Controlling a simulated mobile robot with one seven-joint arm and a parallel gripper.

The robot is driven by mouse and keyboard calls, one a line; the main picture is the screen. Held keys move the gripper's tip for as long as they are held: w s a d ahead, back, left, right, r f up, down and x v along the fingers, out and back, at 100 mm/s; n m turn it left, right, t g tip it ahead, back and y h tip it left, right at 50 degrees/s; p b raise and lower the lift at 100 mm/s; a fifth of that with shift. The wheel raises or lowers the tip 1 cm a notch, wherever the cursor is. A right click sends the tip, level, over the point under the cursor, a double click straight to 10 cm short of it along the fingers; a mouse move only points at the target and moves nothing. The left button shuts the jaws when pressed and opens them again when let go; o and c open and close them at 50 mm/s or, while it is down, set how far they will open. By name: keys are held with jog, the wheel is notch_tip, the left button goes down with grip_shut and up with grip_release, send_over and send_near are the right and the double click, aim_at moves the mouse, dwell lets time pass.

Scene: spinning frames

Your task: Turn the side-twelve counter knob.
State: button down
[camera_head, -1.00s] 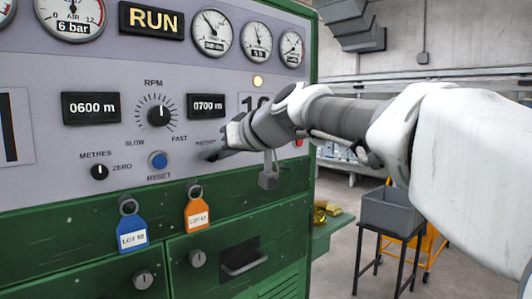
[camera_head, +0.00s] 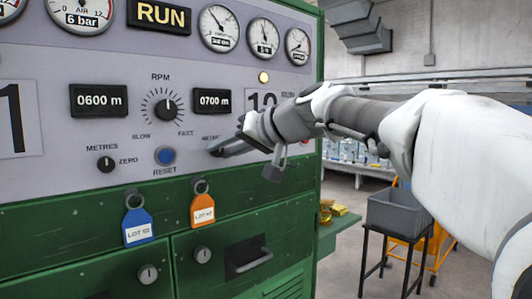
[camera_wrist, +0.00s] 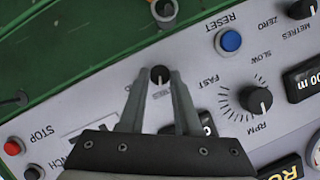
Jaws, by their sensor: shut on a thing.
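The side-twelve counter knob (camera_wrist: 160,75) is a small black knob on the grey panel, below the 0700 m display (camera_head: 211,101). In the wrist view, which looks at the panel upside down, it sits between my two fingertips, one on each side. My gripper is shut on the knob. The large side number (camera_head: 262,102) is partly hidden by my arm.
A matching knob (camera_head: 106,164) is under the 0600 m display (camera_head: 99,100). A blue reset button (camera_head: 166,156) and RPM dial (camera_head: 165,109) are between the counters. Blue (camera_head: 138,226) and orange (camera_head: 202,213) tags hang below. A red stop button (camera_wrist: 13,147) is nearby.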

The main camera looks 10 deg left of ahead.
jog(key=m, duration=0.1)
jog(key=m+g+y+b, duration=0.1)
jog(key=m, duration=0.1)
jog(key=m+y+b, duration=0.1)
jog(key=shift+w+d+f+m, duration=0.2)
jog(key=shift+f+m, duration=0.1)
jog(key=shift+m, duration=0.1)
jog(key=m+y+b, duration=0.2)
jog(key=m, duration=0.1)
jog(key=shift+f+g, duration=0.2)
jog(key=shift+g, duration=0.1)
jog(key=shift+m+y+b, duration=0.7)
jog(key=shift+m, duration=0.8)
jog(key=c, duration=0.6)
grip_release()
